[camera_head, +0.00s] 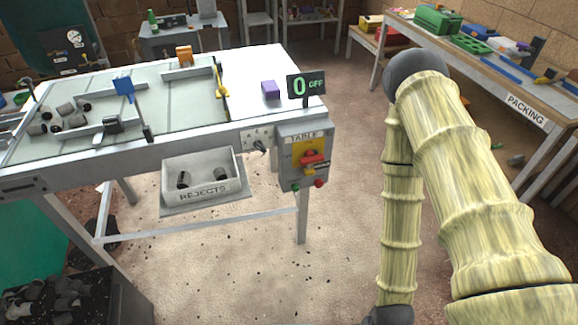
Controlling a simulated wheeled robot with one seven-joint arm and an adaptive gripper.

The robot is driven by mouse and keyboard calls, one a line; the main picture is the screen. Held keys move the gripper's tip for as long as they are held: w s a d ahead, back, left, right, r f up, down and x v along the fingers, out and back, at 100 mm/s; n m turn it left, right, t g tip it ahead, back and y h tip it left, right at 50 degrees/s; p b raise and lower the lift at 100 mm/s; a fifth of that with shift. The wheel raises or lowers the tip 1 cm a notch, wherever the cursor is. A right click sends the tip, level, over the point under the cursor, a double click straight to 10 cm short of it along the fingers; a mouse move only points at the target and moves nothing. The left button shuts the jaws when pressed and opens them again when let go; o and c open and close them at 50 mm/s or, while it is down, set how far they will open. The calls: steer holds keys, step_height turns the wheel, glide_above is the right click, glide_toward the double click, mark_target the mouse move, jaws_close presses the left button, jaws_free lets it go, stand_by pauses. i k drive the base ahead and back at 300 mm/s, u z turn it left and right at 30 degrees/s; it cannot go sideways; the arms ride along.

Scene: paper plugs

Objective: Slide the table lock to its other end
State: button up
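The work table (150,154) stands at the left with a pale top and metal legs. A grey box marked TABLE (291,167) hangs at its front right corner. It carries a yellow plate with a red handle (313,160), and a red button sits low on the box. A light plate with a dark lever (259,147) is on the table's front edge just left of the box. I cannot tell for sure which part is the lock, or at which end it stands. My arm comes down on the right, apart from the table; my gripper is out of view.
A REJECTS bin (202,187) with dark plugs hangs under the table. A display reading 0 OFF (306,86) and a purple block (270,90) are on the table's right end. The PACKING bench (526,109) stands at the right. Floor between table and arm is mostly clear.

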mark_target(309, 171)
steer(key=u, duration=0.45)
steer(key=i, duration=1.2)
steer(key=z, duration=0.6)
